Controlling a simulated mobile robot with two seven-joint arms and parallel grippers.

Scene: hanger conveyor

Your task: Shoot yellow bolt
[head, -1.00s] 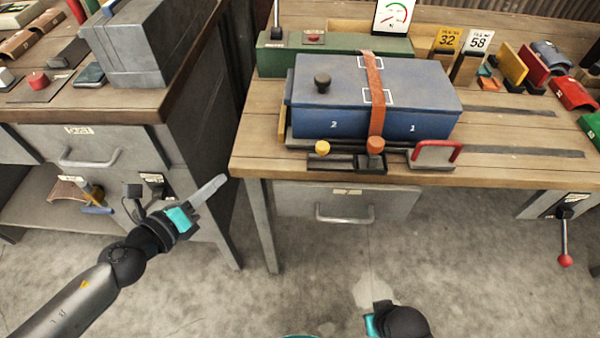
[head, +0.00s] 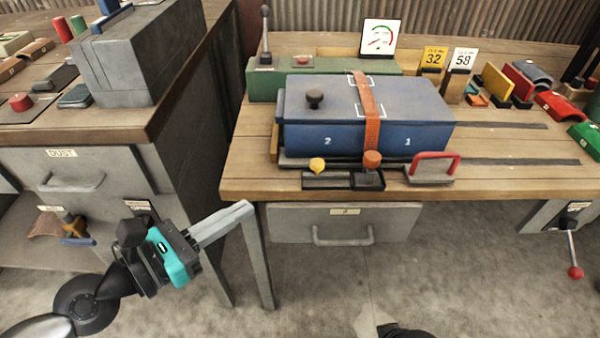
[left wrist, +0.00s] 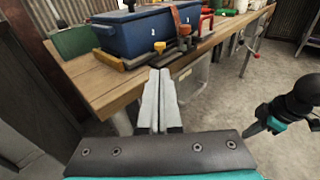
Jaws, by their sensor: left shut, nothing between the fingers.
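The yellow bolt knob (head: 317,164) stands on a dark slide (head: 335,181) at the front edge of the bench, before the blue box (head: 400,138). It also shows in the left wrist view (left wrist: 159,47), beyond my fingertips. My left gripper (head: 243,208) is shut and empty, low and to the left of the bolt, near the bench's front left corner and apart from the bolt. In the left wrist view its fingers (left wrist: 160,75) lie together. Of my right arm only a dark part shows at the bottom of the head view; its fingers are not clear.
An orange knob (head: 372,159) stands right beside the yellow bolt, and a red handle (head: 436,156) farther right. An orange strap (head: 368,100) crosses the blue box. A grey cabinet (head: 120,172) stands at the left. The floor before the bench is clear.

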